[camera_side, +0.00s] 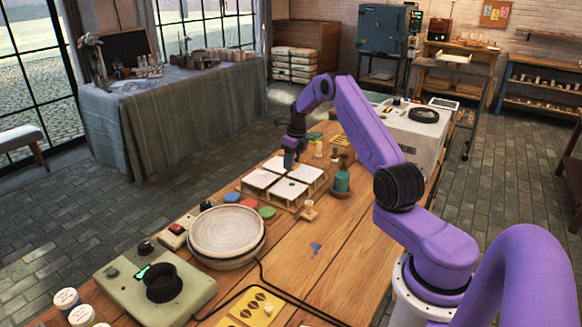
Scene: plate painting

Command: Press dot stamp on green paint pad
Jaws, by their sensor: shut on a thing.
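My gripper (294,146) is above the far part of a wooden rack of white tiles (262,180). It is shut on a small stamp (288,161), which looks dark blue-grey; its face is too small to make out. The green paint pad (267,212) lies on the table in front of the rack, beside a red pad (250,204) and a blue pad (231,197). My gripper is behind and to the right of the green pad, apart from it. A small dark mark shows near the middle of the tiles.
A small wooden piece (308,210) stands right of the green pad. A teal pot (341,182) and small upright tools (335,155) stand right of the rack. The table's middle front is mostly clear, with a blue splotch (315,248).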

